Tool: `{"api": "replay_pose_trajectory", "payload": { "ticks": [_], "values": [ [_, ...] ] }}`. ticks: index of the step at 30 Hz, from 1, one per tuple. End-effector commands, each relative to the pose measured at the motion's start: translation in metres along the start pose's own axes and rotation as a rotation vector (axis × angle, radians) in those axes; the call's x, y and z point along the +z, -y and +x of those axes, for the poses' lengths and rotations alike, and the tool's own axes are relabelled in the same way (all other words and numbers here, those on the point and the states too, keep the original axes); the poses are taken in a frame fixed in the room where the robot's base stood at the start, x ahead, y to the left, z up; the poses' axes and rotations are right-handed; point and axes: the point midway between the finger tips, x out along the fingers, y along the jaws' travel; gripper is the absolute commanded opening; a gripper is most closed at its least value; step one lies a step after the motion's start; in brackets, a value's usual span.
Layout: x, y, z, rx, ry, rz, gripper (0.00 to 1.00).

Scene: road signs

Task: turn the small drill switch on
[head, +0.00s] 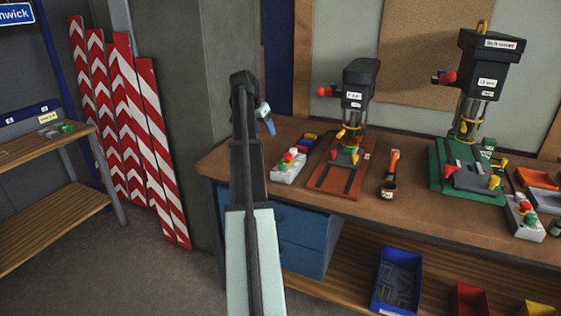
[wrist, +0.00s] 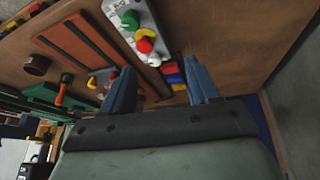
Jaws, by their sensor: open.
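The small drill (head: 357,90) is a dark press on a red-brown base on the bench, left of a larger drill. Its switch box (head: 288,168) is a light grey block with red, green and yellow controls, beside the base's left edge. In the wrist view the switch box (wrist: 164,14) is at the top, with a green button (wrist: 130,19), a red knob (wrist: 145,45) and yellow parts. The switch's position is too small to tell. My gripper (head: 266,120) is above the bench's left end, left of the box. In the wrist view my gripper (wrist: 160,66) is open and empty.
The larger drill (head: 487,75) on a green base has its own grey switch box (head: 523,219) at right. Small red, yellow and blue blocks (wrist: 172,75) lie behind the small drill's box.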

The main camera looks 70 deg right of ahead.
Motion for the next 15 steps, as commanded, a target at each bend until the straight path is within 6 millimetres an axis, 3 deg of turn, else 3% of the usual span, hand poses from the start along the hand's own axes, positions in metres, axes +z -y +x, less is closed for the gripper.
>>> {"api": "replay_pose_trajectory", "payload": {
  "ticks": [9, 15],
  "values": [
    [0.013, -0.024, -0.003, 0.163, 0.060, 0.441, 0.60],
    [0.016, -0.026, -0.003, 0.178, 0.059, 0.571, 0.60]
  ]
}}
